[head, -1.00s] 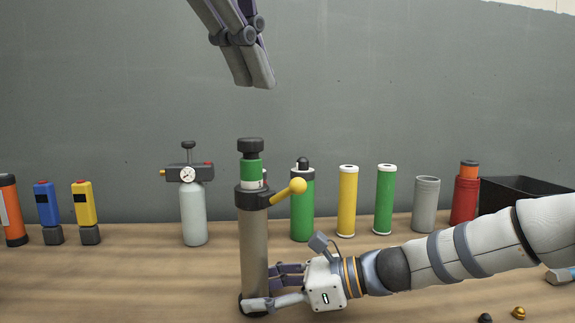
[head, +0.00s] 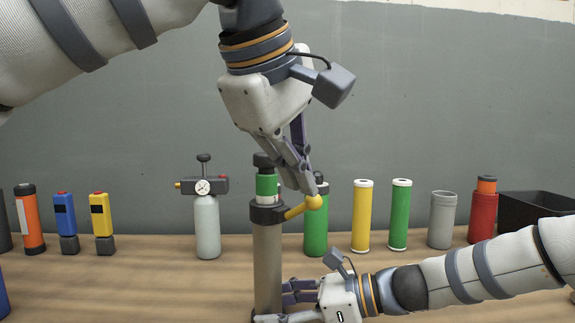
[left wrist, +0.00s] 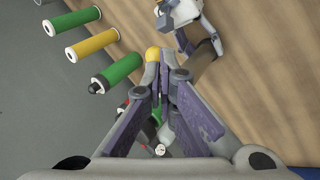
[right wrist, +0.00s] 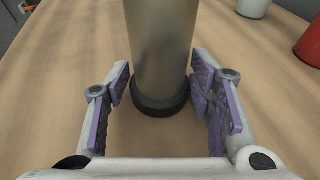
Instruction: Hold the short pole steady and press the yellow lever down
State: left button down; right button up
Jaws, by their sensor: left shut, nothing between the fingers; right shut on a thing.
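The short pole (head: 267,262) stands upright on the table, with a grey tube, a black collar and a green band under a black cap. The yellow lever (head: 296,211) sticks out to the right from the collar, tilted slightly up, with a ball at its end. My left gripper (head: 308,192) is shut and empty, pointing down with its fingertips at the top of the ball; the ball also shows in the left wrist view (left wrist: 153,54). My right gripper (head: 272,305) is shut on the pole low down, just above its black foot (right wrist: 161,106).
Behind stand a grey bottle with a gauge (head: 207,225), green (head: 316,232) and yellow (head: 362,215) cylinders, a grey cup (head: 441,220), a red canister (head: 482,215) and a black bin (head: 535,208). Orange, blue and yellow devices stand at the left.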

aim_at(317, 204)
pick_arm(q)
jog(key=shift+x, duration=0.9)
pick_arm(e)
jog(key=shift+f, duration=0.1)
pick_arm(q)
jog(key=shift+s+d+f, duration=0.35)
jog(key=shift+f, duration=0.1)
jog(key=shift+s+d+f, duration=0.25)
jog(key=shift+f, duration=0.2)
jog(key=shift+s+d+f, duration=0.15)
jog(key=shift+f, duration=0.1)
jog(key=f+t+y, duration=0.1)
jog(key=f+m+t, duration=0.1)
jog(key=f+t+y, duration=0.1)
jog(key=shift+s+d+y, duration=0.3)
jog(key=shift+d, duration=0.05)
jog(key=shift+r, duration=0.75)
